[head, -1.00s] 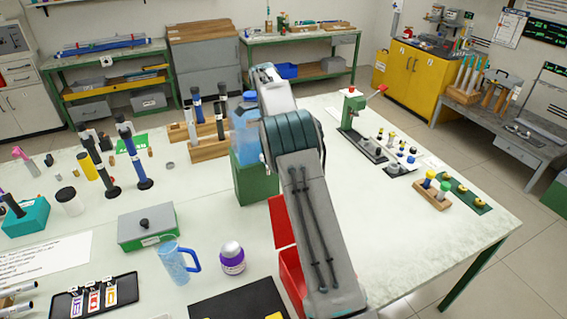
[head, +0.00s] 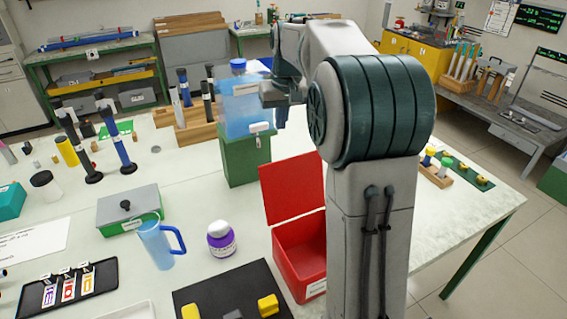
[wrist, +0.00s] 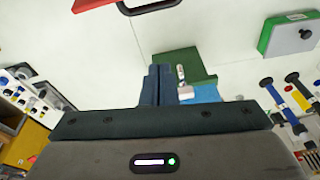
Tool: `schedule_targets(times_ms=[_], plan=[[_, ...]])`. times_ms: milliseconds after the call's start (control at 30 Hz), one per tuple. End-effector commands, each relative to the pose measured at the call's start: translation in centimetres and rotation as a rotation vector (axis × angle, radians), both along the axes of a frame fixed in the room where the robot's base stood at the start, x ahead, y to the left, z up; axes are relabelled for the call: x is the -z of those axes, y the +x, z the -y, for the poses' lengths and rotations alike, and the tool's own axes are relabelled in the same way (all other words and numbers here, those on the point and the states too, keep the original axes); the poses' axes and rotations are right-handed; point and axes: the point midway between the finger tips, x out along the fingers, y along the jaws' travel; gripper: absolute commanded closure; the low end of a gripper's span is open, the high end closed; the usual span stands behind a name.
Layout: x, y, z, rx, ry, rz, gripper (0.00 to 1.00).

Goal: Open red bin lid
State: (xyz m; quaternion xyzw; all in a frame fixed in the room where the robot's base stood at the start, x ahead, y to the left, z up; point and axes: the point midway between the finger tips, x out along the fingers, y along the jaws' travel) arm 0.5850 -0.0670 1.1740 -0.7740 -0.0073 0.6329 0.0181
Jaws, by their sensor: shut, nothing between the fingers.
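The red bin (head: 300,262) stands on the table right of the purple-banded bottle, its right side hidden by my arm. Its red lid (head: 291,190) is raised, standing up from the bin's far edge, and the bin's inside shows. My gripper (head: 282,122) is up beyond the lid, in front of the translucent blue container and apart from the lid. In the wrist view my gripper's fingers (wrist: 160,72) are together with nothing between them. A red piece at the top edge of that view is cut off, and I cannot tell which part it is.
The blue container (head: 245,112) sits on a green block (head: 245,155) close to my gripper. A purple-banded bottle (head: 221,240), a blue mug (head: 158,245) and a black mat (head: 235,292) with yellow pieces are left of the bin.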

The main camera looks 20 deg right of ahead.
Motion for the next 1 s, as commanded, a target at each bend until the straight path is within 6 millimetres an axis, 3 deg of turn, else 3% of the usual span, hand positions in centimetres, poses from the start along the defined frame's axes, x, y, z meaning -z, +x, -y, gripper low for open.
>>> schedule_targets(times_ms=[367, 800, 1000], plan=[[1.1, -0.3, -0.3, -0.127, -0.034, 0.072, 1.0], [9.7, 2.0, -0.6, -0.126, -0.033, 0.068, 1.0], [9.2, -0.5, -0.2, -0.123, -0.034, 0.074, 1.0]])
